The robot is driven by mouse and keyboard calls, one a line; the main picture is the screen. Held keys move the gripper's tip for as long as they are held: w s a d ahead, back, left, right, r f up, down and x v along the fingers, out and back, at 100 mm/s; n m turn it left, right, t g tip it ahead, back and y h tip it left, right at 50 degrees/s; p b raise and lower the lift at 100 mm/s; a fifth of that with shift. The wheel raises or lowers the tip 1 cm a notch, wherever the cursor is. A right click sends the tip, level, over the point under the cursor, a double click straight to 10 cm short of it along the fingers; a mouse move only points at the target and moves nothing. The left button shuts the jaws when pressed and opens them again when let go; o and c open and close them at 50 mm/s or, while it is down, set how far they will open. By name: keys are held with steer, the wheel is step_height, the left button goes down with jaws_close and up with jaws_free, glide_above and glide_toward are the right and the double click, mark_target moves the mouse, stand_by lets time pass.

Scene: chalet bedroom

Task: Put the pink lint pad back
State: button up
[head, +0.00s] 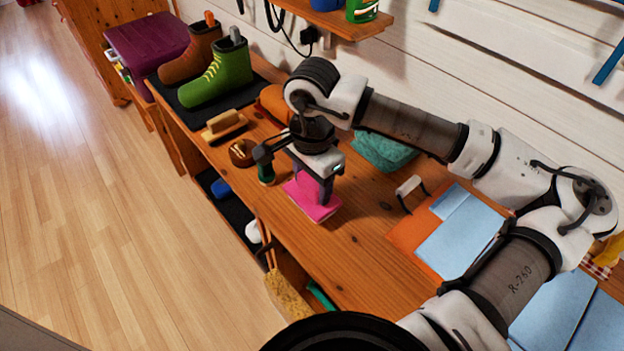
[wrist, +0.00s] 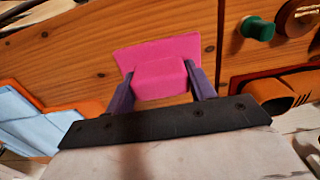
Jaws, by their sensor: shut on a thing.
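The pink lint pad (head: 316,201) is at the wooden bench top, below my gripper (head: 314,184) in the head view. In the wrist view the pink lint pad (wrist: 160,50) has a flat base and a raised block. My gripper (wrist: 161,84) is shut on the raised block, one finger on each side. I cannot tell whether the pad's base touches the bench or hangs just above it.
A green-handled item (head: 266,172), a round brush (head: 242,152) and a wooden brush (head: 222,125) lie left of the pad. Boots (head: 217,77) stand on a dark mat behind. A teal cloth (head: 384,150) and blue sheets (head: 461,238) lie to the right. Bare bench (head: 345,253) lies in front.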

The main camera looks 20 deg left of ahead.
steer(key=shift+f, duration=0.2)
steer(key=shift+f, duration=0.15)
steer(key=o, duration=1)
steer(key=shift+c, duration=0.2)
step_height(320, 180, up, 12)
steer(key=b, duration=0.1)
steer(key=shift+r, duration=0.2)
